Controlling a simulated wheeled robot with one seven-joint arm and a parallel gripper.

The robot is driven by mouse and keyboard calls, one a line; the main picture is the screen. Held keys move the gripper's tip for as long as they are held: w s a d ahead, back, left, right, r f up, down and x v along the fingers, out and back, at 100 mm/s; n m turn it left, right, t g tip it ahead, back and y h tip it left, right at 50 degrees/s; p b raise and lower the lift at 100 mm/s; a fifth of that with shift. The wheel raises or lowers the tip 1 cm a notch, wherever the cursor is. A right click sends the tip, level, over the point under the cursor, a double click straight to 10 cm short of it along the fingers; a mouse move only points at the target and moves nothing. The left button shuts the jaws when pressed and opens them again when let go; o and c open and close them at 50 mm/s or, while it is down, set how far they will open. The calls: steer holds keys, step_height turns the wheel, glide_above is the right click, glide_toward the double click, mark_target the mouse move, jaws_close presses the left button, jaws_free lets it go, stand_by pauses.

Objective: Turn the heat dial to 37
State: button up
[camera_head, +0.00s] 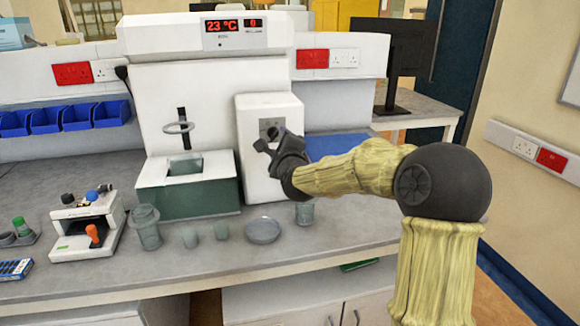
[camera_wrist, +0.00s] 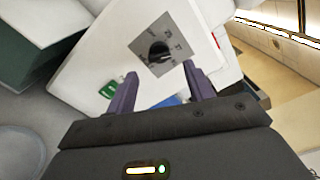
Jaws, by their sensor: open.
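The heat dial (camera_wrist: 160,50) is a black knob on a grey square plate, on the front of a white box (camera_head: 262,170). In the wrist view it sits just beyond my fingertips and appears tilted. My gripper (camera_wrist: 157,72) is open, its two dark purple fingers apart with nothing between them. In the head view my gripper (camera_head: 264,146) is in front of the box, and the plate (camera_head: 268,124) shows just above it. The red display (camera_head: 227,25) on the white machine reads 23 °C and 0. The dial's marks are too small to read.
A green-based bath (camera_head: 190,203) stands left of the box. A glass dish (camera_head: 263,230) and several cups, one a beaker (camera_head: 304,213), stand along the bench (camera_head: 340,232) front. A blue mat (camera_head: 338,146) lies right of the box.

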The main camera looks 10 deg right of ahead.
steer(key=s, duration=1.2)
steer(key=shift+s, duration=0.4)
steer(key=s+a+f+n+g, duration=0.1)
steer(key=s+f+n+g, duration=0.3)
steer(key=f+n, duration=0.3)
steer(key=s+f+n+g, duration=0.3)
steer(key=s+f+n, duration=0.1)
steer(key=f, duration=0.4)
steer(key=s+f+n+g, duration=0.4)
steer(key=s+f+n, duration=0.15)
steer(key=s, duration=0.25)
steer(key=s+f+n+g, duration=0.4)
steer(key=s+f+n, duration=0.1)
steer(key=s+n, duration=0.15)
step_height(320, 180, up, 17)
steer(key=p, duration=1.6)
steer(key=shift+s+d, duration=0.3)
steer(key=shift+s, duration=0.15)
